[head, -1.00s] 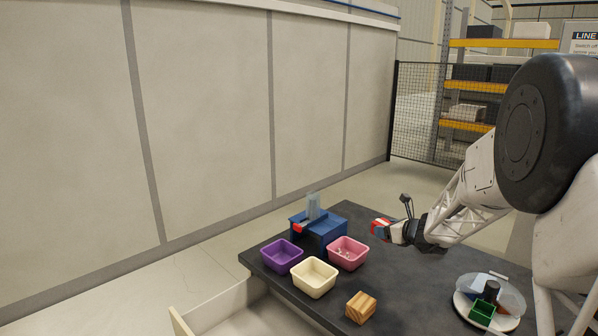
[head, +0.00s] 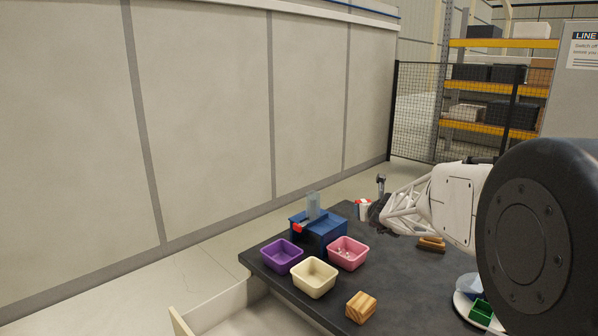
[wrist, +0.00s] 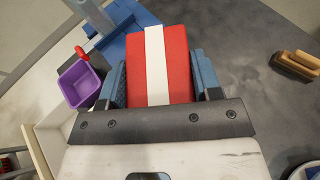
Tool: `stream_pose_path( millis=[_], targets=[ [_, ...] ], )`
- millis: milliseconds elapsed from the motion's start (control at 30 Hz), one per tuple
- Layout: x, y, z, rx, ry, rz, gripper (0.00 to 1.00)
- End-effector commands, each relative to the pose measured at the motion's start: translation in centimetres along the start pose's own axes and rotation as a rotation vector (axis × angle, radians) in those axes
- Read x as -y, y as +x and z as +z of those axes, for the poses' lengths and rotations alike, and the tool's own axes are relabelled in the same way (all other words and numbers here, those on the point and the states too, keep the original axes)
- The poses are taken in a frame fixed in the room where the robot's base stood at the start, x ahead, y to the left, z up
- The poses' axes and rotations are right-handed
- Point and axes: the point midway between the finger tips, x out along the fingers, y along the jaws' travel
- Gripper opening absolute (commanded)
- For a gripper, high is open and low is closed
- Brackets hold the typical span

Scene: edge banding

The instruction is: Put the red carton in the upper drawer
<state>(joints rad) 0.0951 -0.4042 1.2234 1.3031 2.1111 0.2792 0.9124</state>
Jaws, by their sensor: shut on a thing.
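The red carton with a white stripe (wrist: 175,62) is between the two fingers of my gripper (wrist: 165,85) in the wrist view. In the head view the carton (head: 363,209) is small and partly hidden by my gripper (head: 371,211), above the dark table's far side. My gripper is shut on it. A pale open drawer (head: 180,321) juts out at the lower left of the table; its lower part is cut off by the frame. It also shows at the left of the wrist view (wrist: 42,148).
A blue device with a clear upright plate (head: 318,226) stands near the carton. Purple (head: 281,256), cream (head: 314,278) and pink (head: 347,253) bins and a wooden block (head: 360,307) lie nearer the drawer.

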Motion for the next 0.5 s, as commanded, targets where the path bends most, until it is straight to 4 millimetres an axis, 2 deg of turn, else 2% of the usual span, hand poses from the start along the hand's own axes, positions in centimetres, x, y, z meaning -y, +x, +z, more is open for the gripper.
stream_pose_path(
  millis=[500],
  targets=[
    [-2.8,-0.4,0.8,0.002,0.044,-0.106,0.34]
  ],
)
